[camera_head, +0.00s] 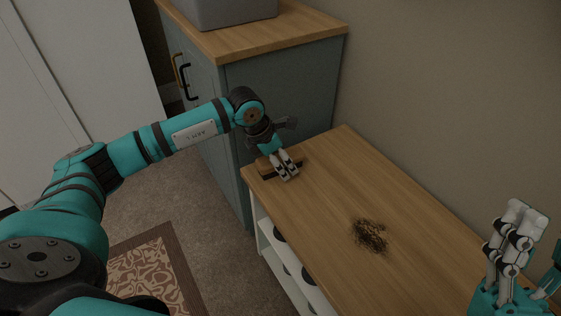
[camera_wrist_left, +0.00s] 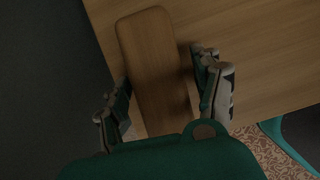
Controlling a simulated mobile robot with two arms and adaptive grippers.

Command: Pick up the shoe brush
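The shoe brush (camera_head: 266,168) is a wooden block with dark bristles below. It lies at the far left end of the wooden bench top (camera_head: 330,190). My left gripper (camera_head: 284,172) is over it and hides part of it. In the left wrist view the brush's smooth back (camera_wrist_left: 155,70) shows between the two fingers of my left gripper (camera_wrist_left: 160,85). The fingers are spread, with a gap at the right finger; contact at the left finger is unclear. My right gripper (camera_head: 522,222) is at the lower right with its fingers close together, away from the brush.
A dark, rough patch (camera_head: 370,236) lies on the middle of the bench top. A blue-grey cabinet (camera_head: 285,95) with a wooden top and a grey box (camera_head: 225,8) stands behind. A wall (camera_head: 450,100) borders the bench on the right. Much of the bench top is clear.

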